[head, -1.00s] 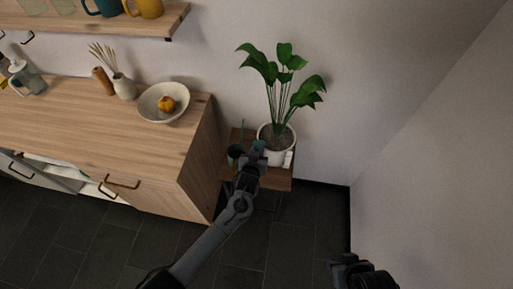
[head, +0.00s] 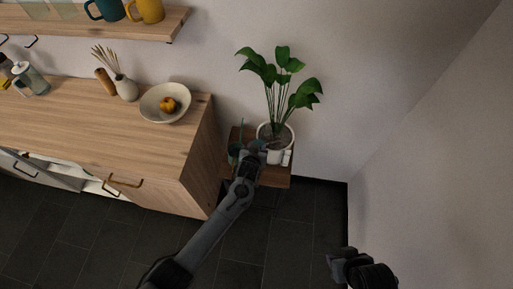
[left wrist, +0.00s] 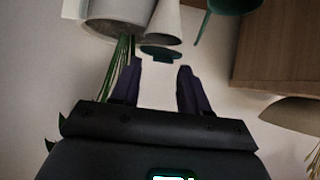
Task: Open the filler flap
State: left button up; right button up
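A white pot (head: 289,139) with a green plant stands on a small wooden table. In the left wrist view the pot (left wrist: 112,18) shows at the top, with a pale cone-shaped spout (left wrist: 166,22) beside it. A small dark teal piece (left wrist: 160,52), which looks like the filler flap, sits at the spout's end. My left gripper (head: 257,150) is at the front of the pot. In the left wrist view its fingers (left wrist: 160,70) are apart and empty, with the teal piece just beyond their tips. My right gripper (head: 342,258) hangs low at the right, away from the table.
The small table (head: 270,180) holds a dark green vessel (head: 236,152) left of my left gripper. A wooden cabinet (head: 190,170) with a bowl (head: 165,102) stands close on the left. A wall closes off the right side. The floor in front is clear.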

pick_arm(q)
jog(key=shift+r, duration=0.1)
jog(key=p+v, duration=0.2)
jog(key=v, duration=0.8)
jog(key=shift+s+p, duration=0.3)
jog(key=shift+s, duration=0.05)
jog(key=shift+r, duration=0.15)
